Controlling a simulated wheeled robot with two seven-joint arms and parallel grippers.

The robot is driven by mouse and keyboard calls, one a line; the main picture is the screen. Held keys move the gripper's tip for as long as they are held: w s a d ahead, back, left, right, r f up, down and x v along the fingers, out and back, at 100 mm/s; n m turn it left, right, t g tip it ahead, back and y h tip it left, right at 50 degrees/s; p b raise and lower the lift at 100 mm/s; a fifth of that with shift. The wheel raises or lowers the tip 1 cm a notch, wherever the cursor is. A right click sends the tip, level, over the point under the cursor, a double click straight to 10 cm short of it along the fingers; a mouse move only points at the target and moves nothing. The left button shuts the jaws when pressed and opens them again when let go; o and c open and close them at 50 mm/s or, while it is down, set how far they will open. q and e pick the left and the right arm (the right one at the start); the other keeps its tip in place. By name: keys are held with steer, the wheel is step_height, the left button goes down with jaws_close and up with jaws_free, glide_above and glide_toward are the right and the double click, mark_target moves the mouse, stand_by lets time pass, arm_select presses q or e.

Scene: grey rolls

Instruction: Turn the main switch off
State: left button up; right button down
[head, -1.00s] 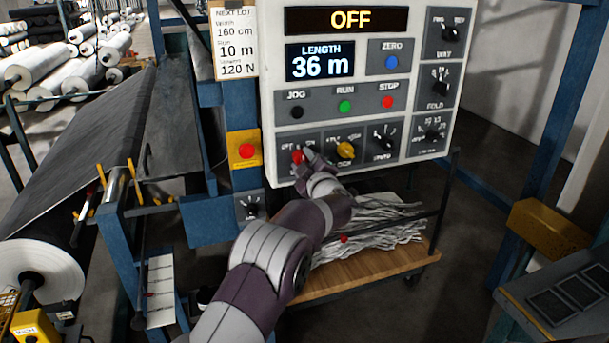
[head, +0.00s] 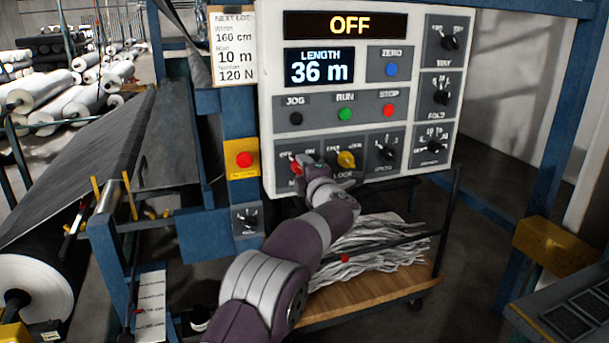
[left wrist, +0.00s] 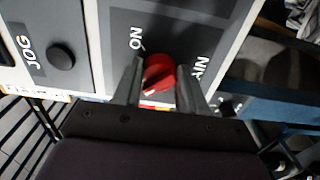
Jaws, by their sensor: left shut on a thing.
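The red main switch (head: 295,166) is a knob at the lower left of the white control panel (head: 266,110). My left gripper (head: 303,168) is at this knob in the head view, partly covering it and its label. In the left wrist view the red knob (left wrist: 160,72) sits between the two fingers of my left gripper (left wrist: 158,88), which is shut on it. The knob's white mark points toward the lower left there, away from the ON label. The OFF label is hidden in that view. The panel's top display (head: 349,25) reads OFF. My right gripper is not in view.
A yellow selector knob (head: 346,159) is just right of the main switch. JOG (head: 296,119), RUN (head: 345,114) and STOP (head: 388,110) buttons are above. A red button on a yellow plate (head: 243,159) is to the left. A wooden-decked cart (head: 390,286) stands below.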

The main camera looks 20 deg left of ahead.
arm_select(q)
steer(key=shift+f, duration=0.2)
stand_by(0.3)
steer(key=o, duration=0.9)
steer(key=shift+o, duration=0.7)
steer(key=shift+s+r, duration=0.1)
steer(key=shift+r, duration=0.05)
steer(key=b+v, duration=0.3)
steer(key=v, duration=0.9)
steer(key=shift+s+d, duration=0.15)
steer(key=shift+s, duration=0.1)
